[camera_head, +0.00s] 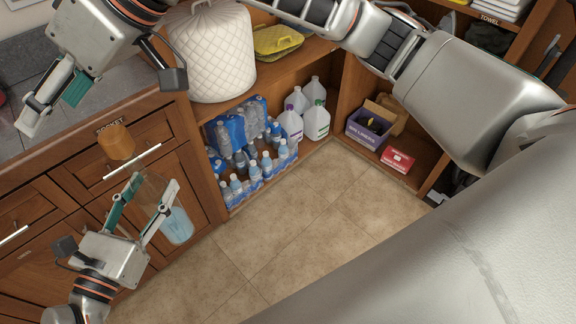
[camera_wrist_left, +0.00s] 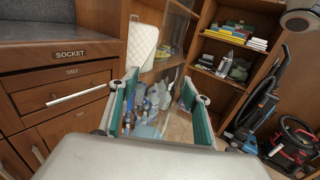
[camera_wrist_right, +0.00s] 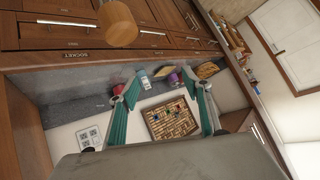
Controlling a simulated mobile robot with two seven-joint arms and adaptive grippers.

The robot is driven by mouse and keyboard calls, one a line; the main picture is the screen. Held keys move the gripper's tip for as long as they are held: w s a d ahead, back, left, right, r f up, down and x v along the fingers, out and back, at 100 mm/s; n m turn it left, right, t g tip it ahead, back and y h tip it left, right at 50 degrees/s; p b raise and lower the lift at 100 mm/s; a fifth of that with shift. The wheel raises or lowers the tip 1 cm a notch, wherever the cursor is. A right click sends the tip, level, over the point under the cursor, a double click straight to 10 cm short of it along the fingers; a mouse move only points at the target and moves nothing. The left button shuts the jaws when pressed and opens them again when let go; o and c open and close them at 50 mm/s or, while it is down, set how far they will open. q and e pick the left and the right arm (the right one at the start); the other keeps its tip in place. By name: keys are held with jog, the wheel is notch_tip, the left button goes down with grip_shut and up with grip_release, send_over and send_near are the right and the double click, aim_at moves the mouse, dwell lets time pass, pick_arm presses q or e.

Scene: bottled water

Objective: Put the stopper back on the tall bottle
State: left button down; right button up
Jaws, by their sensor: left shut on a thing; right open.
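The tall bottle (camera_head: 178,226) is clear glass with pale blue liquid in its lower part, and stands out over the floor beside the drawers. My left gripper (camera_head: 155,193) is shut on it; in the left wrist view the see-through glass (camera_wrist_left: 160,105) lies between the fingers. The stopper (camera_head: 116,143), a brown cork-like cylinder, shows above the bottle's upper end; I cannot tell whether they touch. It also shows in the right wrist view (camera_wrist_right: 117,24). My right gripper (camera_head: 52,112) is open and empty near the counter, apart from the stopper; its fingers also show in the right wrist view (camera_wrist_right: 165,90).
Wooden drawers (camera_head: 60,190) stand close to my left gripper. A shelf holds packs of water bottles (camera_head: 250,165) and white jugs (camera_head: 316,122). A quilted white cover (camera_head: 212,50) sits above. The tiled floor (camera_head: 300,215) is clear. A patterned board (camera_wrist_right: 170,120) lies on the counter.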

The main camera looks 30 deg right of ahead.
jog(key=w+d+f+m+t+y, duration=0.2)
jog(key=w+d+f+m+t, duration=0.45)
jog(key=w+f, duration=0.75)
jog(key=s+d+f+t+h, duration=0.1)
jog(key=s+d+f, duration=0.1)
jog(key=d+f, duration=0.35)
jog(key=s+d+f+m+t+h, duration=0.1)
jog(key=s+d+f+h, duration=0.1)
jog(key=f, duration=0.6)
jog(key=s+d+f+t+h, duration=0.1)
jog(key=s+d+f, duration=0.1)
jog(key=d+f, duration=0.35)
jog(key=s+d+f+h, duration=0.1)
jog(key=s+d+f, duration=0.2)
jog(key=s+f, duration=0.4)
jog(key=s+d+f+n+g+h, duration=0.1)
jog(key=s+d+f+h, duration=0.1)
jog(key=s+d+f, duration=0.2)
jog(key=s+d+f+g+h, duration=0.1)
jog(key=s+d+f+h, duration=0.1)
jog(key=s+f, duration=0.8)
jog(key=shift+s+d, duration=0.15)
jog(key=shift+d, duration=0.65)
